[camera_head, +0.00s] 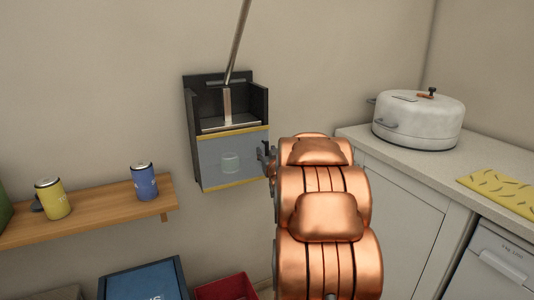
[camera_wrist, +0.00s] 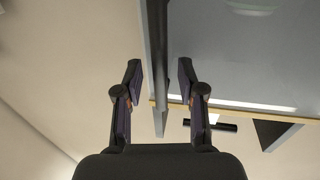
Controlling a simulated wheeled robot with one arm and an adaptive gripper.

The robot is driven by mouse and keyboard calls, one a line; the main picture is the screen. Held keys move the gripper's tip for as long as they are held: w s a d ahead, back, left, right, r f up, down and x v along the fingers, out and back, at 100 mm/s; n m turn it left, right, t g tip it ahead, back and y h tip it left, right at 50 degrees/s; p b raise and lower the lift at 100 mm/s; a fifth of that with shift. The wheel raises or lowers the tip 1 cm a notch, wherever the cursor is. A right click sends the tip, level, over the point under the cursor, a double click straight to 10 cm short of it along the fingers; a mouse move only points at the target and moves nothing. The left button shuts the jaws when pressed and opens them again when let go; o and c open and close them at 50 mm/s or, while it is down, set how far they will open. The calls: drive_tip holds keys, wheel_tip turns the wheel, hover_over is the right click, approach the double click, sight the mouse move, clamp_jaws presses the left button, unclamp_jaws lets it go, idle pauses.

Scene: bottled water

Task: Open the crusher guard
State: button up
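The can crusher (camera_head: 194,112) is a dark wall-mounted frame with a long metal lever (camera_head: 238,45) rising above it. My gripper (camera_head: 266,158) is at the guard's right edge, partly hidden by my copper arm. In the wrist view my gripper (camera_wrist: 159,72) is open, its fingers on both sides of a thin grey upright strip (camera_wrist: 155,50), with small gaps visible. The guard (camera_wrist: 235,55) fills the upper right there.
A wooden shelf (camera_head: 95,210) at left holds a yellow can (camera_head: 53,200) and a blue can (camera_head: 145,182). Below are a blue box (camera_head: 145,282) and a red bin (camera_head: 226,289). A counter (camera_head: 385,148) with a white pot (camera_head: 418,122) stands at right.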

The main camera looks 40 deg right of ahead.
drive_tip(key=shift+w, duration=0.1)
clamp_jaws()
idle(0.3)
idle(0.4)
